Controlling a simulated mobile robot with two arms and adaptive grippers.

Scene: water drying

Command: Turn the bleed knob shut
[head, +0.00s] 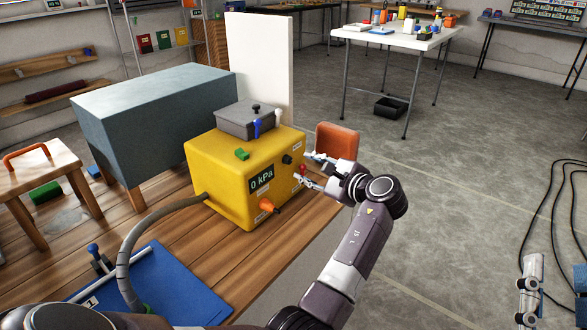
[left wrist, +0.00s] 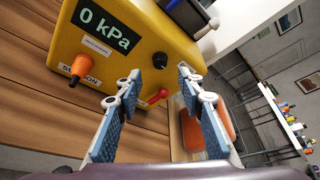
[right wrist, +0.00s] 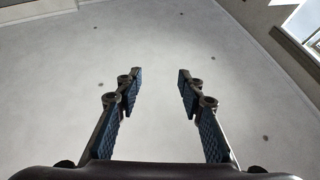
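A yellow box (head: 232,165) stands on the wooden surface, and its display reads 0 kPa. Its face carries an orange knob (head: 267,205) by a suction label, a black knob (head: 287,159) and a red knob (head: 301,169). The knob labels on the right are too small to read, so I cannot tell which is the bleed knob. My left gripper (head: 310,168) is open in front of this face. In the left wrist view the black knob (left wrist: 160,58) and red knob (left wrist: 156,97) appear between or just beyond its fingers. My right gripper (right wrist: 156,76) is open and empty, away from the box.
A grey lidded case (head: 245,122) sits on the box. A grey hose (head: 135,235) runs from its left side past a blue board (head: 185,290). An orange pad (head: 337,140) stands behind my left gripper. Black cables lie on the open floor at right.

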